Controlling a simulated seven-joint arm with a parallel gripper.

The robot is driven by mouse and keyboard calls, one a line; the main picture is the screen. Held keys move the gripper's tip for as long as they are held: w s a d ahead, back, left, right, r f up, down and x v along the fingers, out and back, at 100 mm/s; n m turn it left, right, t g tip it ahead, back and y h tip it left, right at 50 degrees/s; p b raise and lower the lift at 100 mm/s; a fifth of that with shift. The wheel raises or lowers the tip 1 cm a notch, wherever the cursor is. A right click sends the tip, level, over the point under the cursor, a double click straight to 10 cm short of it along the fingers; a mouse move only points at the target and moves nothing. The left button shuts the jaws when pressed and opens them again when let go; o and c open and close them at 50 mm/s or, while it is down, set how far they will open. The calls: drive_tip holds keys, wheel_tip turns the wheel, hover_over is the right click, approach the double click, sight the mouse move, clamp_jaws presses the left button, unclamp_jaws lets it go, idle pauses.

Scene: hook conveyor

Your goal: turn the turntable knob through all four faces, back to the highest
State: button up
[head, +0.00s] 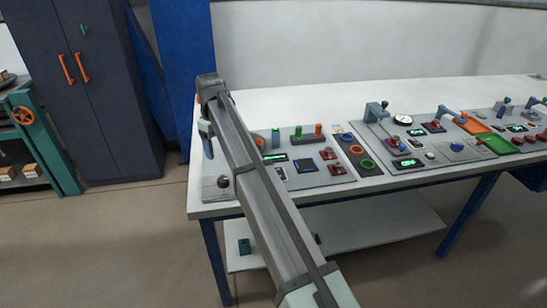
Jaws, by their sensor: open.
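My arm runs from the bottom of the head view up to the left, ending over the table's left end. I cannot make out my gripper's fingers; they are hidden or out of sight. I cannot tell for sure which control is the turntable knob. A dark round knob (223,182) sits at the left front of the near panel, just left of my arm. A blue knob (456,146) sits on a panel farther right. Their marked faces are too small to read.
The white table (410,183) carries several grey control panels (330,181) with levers, buttons and green displays. An orange tray (470,124) and a green tray (500,145) lie at the right. A dark cabinet (110,110) and a teal stand (42,145) with an orange wheel are at left.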

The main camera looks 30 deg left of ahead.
sight(222, 180)
idle(0.3)
drive_tip(key=f+m, duration=0.4)
drive_tip(key=m, duration=0.2)
drive_tip(key=f+m, duration=0.5)
drive_tip(key=m, duration=0.1)
drive_tip(key=f+m, duration=0.5)
drive_tip(key=m, duration=0.1)
drive_tip(key=shift+s, duration=0.25)
idle(0.6)
drive_tip(key=shift+c, duration=0.2)
drive_tip(key=c, duration=1)
